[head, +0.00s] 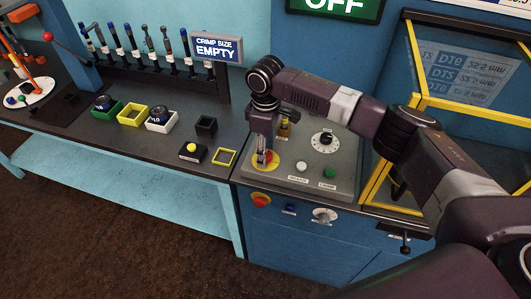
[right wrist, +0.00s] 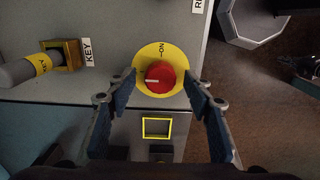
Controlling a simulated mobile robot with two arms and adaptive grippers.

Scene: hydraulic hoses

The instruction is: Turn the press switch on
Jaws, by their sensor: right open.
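The press switch is a red rotary knob (right wrist: 160,78) on a round yellow plate (right wrist: 161,53) marked ON. In the right wrist view its white pointer lies sideways, toward the left, while the ON mark is at the plate's top. In the head view the yellow plate (head: 262,167) sits at the front left of the grey console, and my gripper partly hides the knob. My right gripper (head: 265,158) points down over it. Its open fingers (right wrist: 160,82) stand on either side of the knob, with gaps visible. My left gripper is not in view.
A key switch (right wrist: 60,55) labelled KEY is beside the knob. White (head: 301,167) and green (head: 329,173) buttons and a dial (head: 324,140) share the console. A red button (head: 261,200) is on the front face. A yellow-framed guard (head: 415,60) stands right. Bins line the left bench.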

